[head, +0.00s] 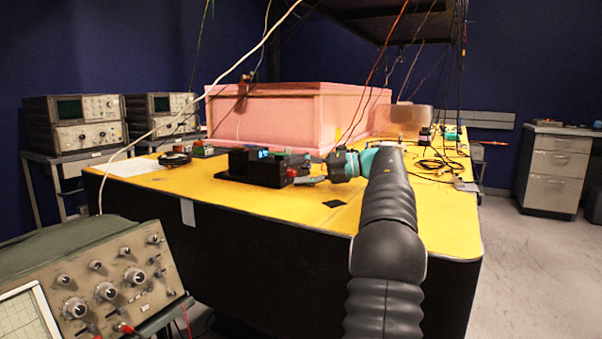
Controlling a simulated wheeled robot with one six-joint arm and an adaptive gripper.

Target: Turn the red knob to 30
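A black device (240,163) with a small lit blue display (264,153) sits on the yellow table top (420,215), near its front edge. A small red knob (291,172) shows at the right end of the device. My gripper (308,181) reaches in from the right, with its grey fingertips close beside the red knob. At this size I cannot tell if they touch it, or how far apart the fingers are. Any scale, pointer or number on the knob is too small to read.
A pink foam enclosure (265,112) stands behind the device. A coiled black cable (174,158) lies to the left, and loose wires (440,165) lie to the right. An oscilloscope (110,275) stands at the front left. Cables hang from above. The front right table corner is clear.

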